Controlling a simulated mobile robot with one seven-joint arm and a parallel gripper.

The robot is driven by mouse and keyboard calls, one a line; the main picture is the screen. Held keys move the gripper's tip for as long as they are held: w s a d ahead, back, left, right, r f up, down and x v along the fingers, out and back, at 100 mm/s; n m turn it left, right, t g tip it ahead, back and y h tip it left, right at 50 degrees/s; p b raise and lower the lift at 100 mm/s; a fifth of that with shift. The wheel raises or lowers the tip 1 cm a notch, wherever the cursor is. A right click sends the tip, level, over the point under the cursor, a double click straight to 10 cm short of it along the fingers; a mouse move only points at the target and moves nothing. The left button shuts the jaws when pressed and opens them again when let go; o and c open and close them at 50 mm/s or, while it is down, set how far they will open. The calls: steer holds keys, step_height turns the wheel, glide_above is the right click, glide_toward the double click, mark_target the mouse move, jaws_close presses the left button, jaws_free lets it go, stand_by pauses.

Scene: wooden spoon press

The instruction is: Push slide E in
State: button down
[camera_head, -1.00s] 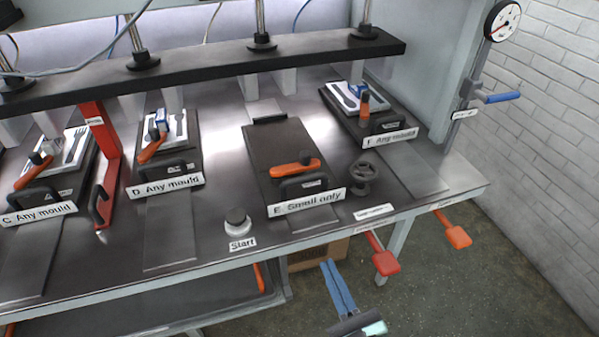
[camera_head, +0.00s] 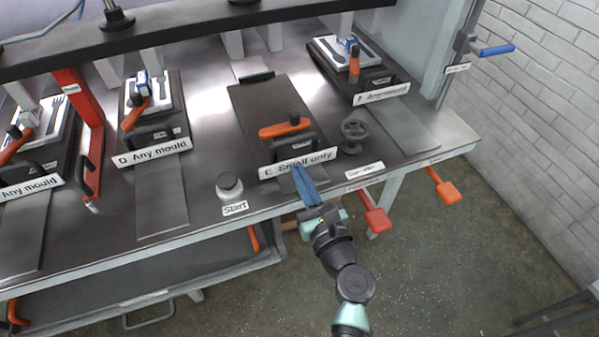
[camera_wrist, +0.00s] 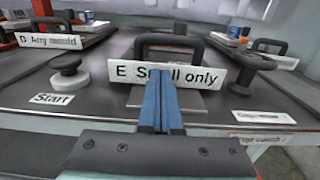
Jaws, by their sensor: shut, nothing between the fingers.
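Slide E (camera_head: 265,105) is a dark plate on the metal bench, with a black handle, an orange lever (camera_head: 286,128) and a white label "E Small only" (camera_head: 297,164) at its front. No mould shows on it. In the wrist view the label (camera_wrist: 200,77) and black handle (camera_wrist: 181,45) stand straight ahead. My gripper (camera_head: 298,170) has blue fingers, shut and empty, with the tips at the lower edge of the label. In the wrist view the fingertips (camera_wrist: 162,80) overlap the label; I cannot tell whether they touch it.
Slide D (camera_head: 153,115) is to the left and slide F (camera_head: 357,68) to the right, both carrying moulds. A Start button (camera_head: 229,186) and a dark handwheel (camera_head: 354,132) flank slide E. Red (camera_head: 377,220) and orange (camera_head: 447,192) pedals hang at the front edge.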

mark_target(294, 163)
steer(key=shift+w+a, duration=0.15)
steer(key=shift+w, duration=0.3)
steer(key=shift+w, duration=0.1)
steer(key=shift+b+x, duration=0.3)
steer(key=shift+x, duration=1.55)
steer(key=shift+a, duration=0.1)
